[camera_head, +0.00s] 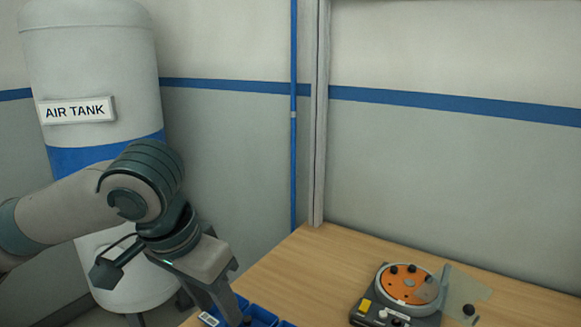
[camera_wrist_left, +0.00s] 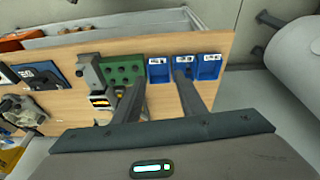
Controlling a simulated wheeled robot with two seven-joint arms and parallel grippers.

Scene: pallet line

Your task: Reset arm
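My left arm comes in from the left in the head view, bent downward in front of the air tank. Its left gripper (camera_head: 228,312) hangs over the near left edge of the wooden table (camera_head: 290,275), and its fingertips are cut off or hidden at the bottom of the picture. In the left wrist view the two fingers of the left gripper (camera_wrist_left: 160,82) stand apart with nothing between them. They point toward the blue bins (camera_wrist_left: 158,68) and the green block with holes (camera_wrist_left: 122,70). My right arm and gripper do not show in the head view.
A device with an orange disc (camera_head: 410,285) stands on the table at the right. The white air tank (camera_head: 95,60) stands behind my left arm. A grey upright post (camera_head: 315,120) rises at the table's back corner. The table between bins and device looks clear.

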